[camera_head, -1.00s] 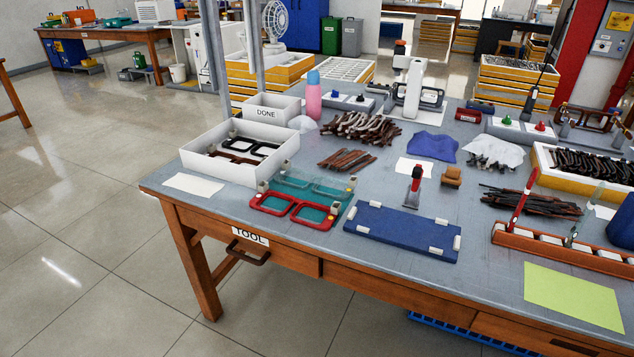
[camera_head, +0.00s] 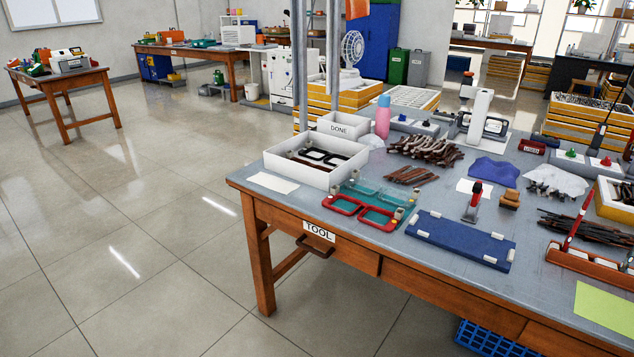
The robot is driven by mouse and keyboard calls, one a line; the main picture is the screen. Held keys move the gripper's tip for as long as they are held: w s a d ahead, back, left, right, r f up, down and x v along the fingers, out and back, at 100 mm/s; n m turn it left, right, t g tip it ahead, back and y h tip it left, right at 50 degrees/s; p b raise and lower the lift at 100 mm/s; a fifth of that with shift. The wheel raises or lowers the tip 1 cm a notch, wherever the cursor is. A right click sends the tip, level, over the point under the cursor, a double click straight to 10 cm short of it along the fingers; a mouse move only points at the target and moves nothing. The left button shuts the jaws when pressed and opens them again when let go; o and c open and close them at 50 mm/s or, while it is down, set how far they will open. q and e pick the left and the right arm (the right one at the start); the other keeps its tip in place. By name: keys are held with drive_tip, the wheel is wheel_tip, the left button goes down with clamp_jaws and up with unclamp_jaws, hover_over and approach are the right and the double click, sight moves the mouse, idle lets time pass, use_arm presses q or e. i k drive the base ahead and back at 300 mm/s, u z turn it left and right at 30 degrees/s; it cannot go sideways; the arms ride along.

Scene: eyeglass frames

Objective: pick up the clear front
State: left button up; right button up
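A clear, teal-tinted eyeglass front (camera_head: 372,189) lies on the workbench, just behind a red front (camera_head: 345,205) at the bench's near edge. The two lie close together, and I cannot tell whether they touch. A teal area shows beneath and around them. A white box (camera_head: 275,163) to their left holds a dark front (camera_head: 323,156) and a reddish one partly hidden by the wall. Neither of my grippers is in view.
A blue pad (camera_head: 460,239) with white corner clips lies right of the fronts. A red-handled tool (camera_head: 475,200) stands behind it. A white DONE box (camera_head: 342,127), a pink bottle (camera_head: 382,120) and brown temple pieces (camera_head: 425,148) sit further back. The floor left of the bench is clear.

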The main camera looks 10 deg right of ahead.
sight(412, 197)
drive_tip(key=u, duration=0.65)
drive_tip(key=i, duration=0.75)
drive_tip(key=u, duration=0.1)
